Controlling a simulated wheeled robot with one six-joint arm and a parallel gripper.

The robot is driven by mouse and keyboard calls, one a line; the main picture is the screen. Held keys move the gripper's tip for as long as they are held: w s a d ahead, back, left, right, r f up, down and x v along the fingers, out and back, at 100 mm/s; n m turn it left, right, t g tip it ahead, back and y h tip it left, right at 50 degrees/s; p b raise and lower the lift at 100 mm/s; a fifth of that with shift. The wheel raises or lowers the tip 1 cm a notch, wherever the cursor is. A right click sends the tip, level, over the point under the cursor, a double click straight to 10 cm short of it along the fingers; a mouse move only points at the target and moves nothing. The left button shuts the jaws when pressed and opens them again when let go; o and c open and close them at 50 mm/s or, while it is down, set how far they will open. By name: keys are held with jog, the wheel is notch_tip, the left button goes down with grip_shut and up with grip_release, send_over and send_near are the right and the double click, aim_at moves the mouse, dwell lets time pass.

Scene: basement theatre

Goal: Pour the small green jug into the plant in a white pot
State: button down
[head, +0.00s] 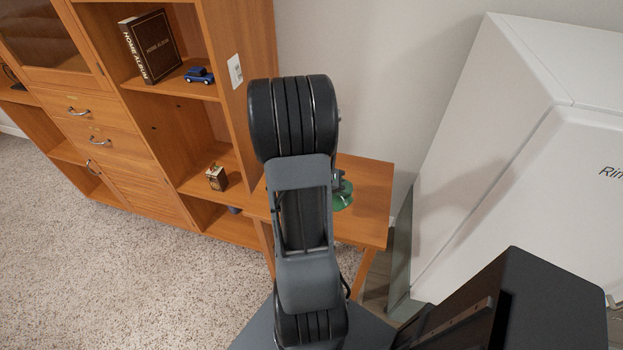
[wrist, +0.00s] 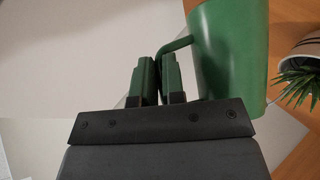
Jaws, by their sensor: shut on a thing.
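The green jug (wrist: 232,55) fills the upper right of the wrist view, with its handle (wrist: 177,45) toward my gripper. My gripper (wrist: 158,68) is shut on that handle. The jug's rim and inside are not clearly visible, and I cannot tell its tilt. The plant (wrist: 297,85) in a white pot (wrist: 305,52) with dark stripes shows at the right edge of the wrist view, apart from the jug and partly cut off. In the head view, my arm hides most of my gripper; a small green shape, apparently the jug (head: 342,196), shows beside it over the wooden table.
The small wooden table (head: 370,200) stands between the wooden cabinet (head: 205,120) and a large white appliance (head: 520,150). The cabinet shelves hold a brown album (head: 150,47), a blue toy car (head: 199,75) and a small box (head: 216,178). Carpet on the left is clear.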

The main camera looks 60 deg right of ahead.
aim_at(345, 205)
jog(key=shift+w+d+r+n+g+p, duration=0.1)
jog(key=shift+w+r+n+g+p, duration=0.2)
jog(key=shift+p, duration=0.5)
jog(key=shift+w+r+n+g+p, duration=0.15)
jog(key=shift+r+g+p, duration=0.15)
jog(key=shift+r+p, duration=0.35)
dwell(0.5)
jog(key=f+t+b, duration=0.1)
jog(key=b, duration=0.1)
jog(key=s+f+m+b, duration=0.1)
jog(key=f+b, duration=0.1)
jog(key=b, duration=0.1)
jog(key=shift+s+t, duration=0.15)
jog(key=shift+t, duration=0.25)
jog(key=shift+r+b, duration=0.1)
jog(key=shift+b, duration=0.2)
jog(key=f+b, duration=0.1)
jog(key=b, duration=0.1)
jog(key=s+f+m+t+b, duration=0.1)
jog(key=b, duration=0.1)
jog(key=shift+a, duration=0.2)
jog(key=shift+s+a+f+m+t+b, duration=0.15)
jog(key=shift+s+f+t+b, duration=0.35)
jog(key=shift+b, duration=0.6)
jog(key=shift+s+a+f+m+t+b, duration=0.1)
jog(key=shift+s+f+m+t+b, duration=0.3)
jog(key=shift+b, duration=0.7)
